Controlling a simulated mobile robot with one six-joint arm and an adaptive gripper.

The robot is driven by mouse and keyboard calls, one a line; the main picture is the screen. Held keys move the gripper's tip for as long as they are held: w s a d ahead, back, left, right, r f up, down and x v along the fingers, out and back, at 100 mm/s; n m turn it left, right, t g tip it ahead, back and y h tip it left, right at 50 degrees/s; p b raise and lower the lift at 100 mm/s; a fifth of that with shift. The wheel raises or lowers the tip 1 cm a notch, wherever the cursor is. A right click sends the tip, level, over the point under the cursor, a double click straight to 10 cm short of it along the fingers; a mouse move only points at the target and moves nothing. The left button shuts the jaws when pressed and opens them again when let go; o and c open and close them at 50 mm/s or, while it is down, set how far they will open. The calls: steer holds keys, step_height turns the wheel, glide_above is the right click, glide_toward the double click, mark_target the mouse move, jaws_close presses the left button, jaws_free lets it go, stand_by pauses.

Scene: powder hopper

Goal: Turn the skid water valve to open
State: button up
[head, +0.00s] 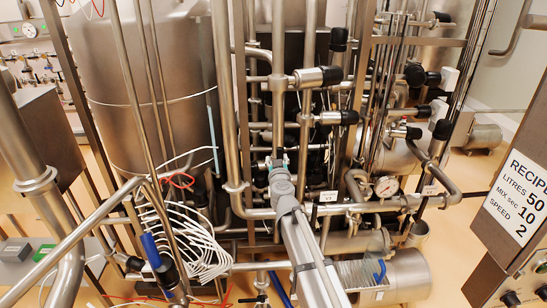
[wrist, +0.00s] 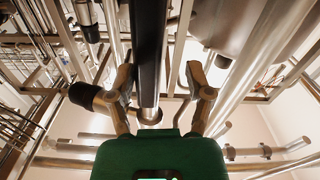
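My gripper (head: 279,163) is in front of the upright pipes in the middle of the head view. In the wrist view my gripper (wrist: 160,78) has its two fingers spread apart, with a dark upright bar (wrist: 149,45) showing between them. I cannot tell how far beyond the fingers the bar is; no grip on it shows. No valve is clearly marked as the skid water valve. A blue lever (head: 151,251) stands at the lower left, and another blue handle (head: 380,271) is at the lower right. Whatever lies directly behind my gripper is partly hidden.
Dense steel pipes with black-capped fittings (head: 318,77) surround my gripper. A large steel tank (head: 150,80) stands on the left. A pressure gauge (head: 386,187) is on the right. Coiled white tubing (head: 190,238) hangs at the lower left. A recipe panel (head: 515,200) is at the right edge.

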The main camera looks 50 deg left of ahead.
steer(key=v, duration=1.1)
steer(key=shift+s+r, duration=0.1)
steer(key=shift+s, duration=0.05)
stand_by(2.3)
